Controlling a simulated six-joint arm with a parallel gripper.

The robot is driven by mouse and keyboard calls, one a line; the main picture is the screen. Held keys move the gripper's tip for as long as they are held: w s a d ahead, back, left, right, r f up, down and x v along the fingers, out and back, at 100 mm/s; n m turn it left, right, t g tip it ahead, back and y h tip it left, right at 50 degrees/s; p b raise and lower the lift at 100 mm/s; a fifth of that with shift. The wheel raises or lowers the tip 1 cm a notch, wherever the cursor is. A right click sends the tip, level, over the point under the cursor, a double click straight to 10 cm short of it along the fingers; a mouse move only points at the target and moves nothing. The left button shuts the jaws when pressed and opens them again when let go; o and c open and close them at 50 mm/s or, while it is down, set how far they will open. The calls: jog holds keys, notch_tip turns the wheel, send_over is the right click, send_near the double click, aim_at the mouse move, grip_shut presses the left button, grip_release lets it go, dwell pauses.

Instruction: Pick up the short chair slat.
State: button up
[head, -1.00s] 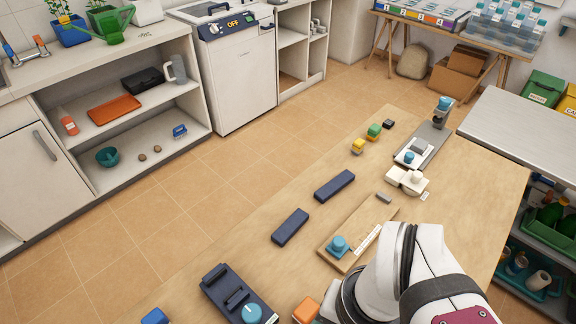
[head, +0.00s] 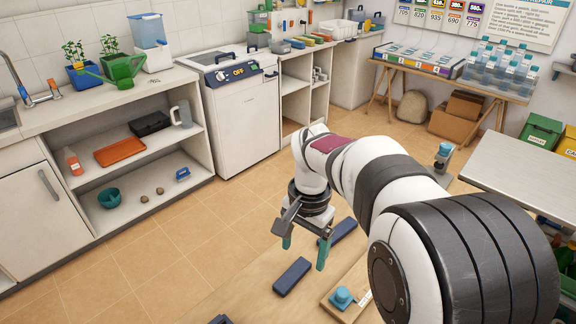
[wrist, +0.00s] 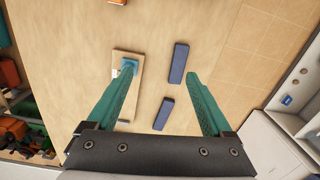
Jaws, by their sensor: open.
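Two dark blue slats lie flat and apart on the wooden table. My gripper (head: 304,257) is open and empty, pointing down above the table.
A wooden board (head: 347,295) with a blue knob (head: 342,296) lies right of the short slat, and left of the slats in the wrist view (wrist: 118,90). A dark piece (head: 220,320) shows at the lower frame edge. Bare table surrounds the slats.

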send_over(290, 276)
notch_tip(290, 276, down, 6)
jog(key=shift+m, duration=0.3)
notch_tip(290, 276, down, 14)
jog(key=shift+f, duration=0.15)
grip_shut()
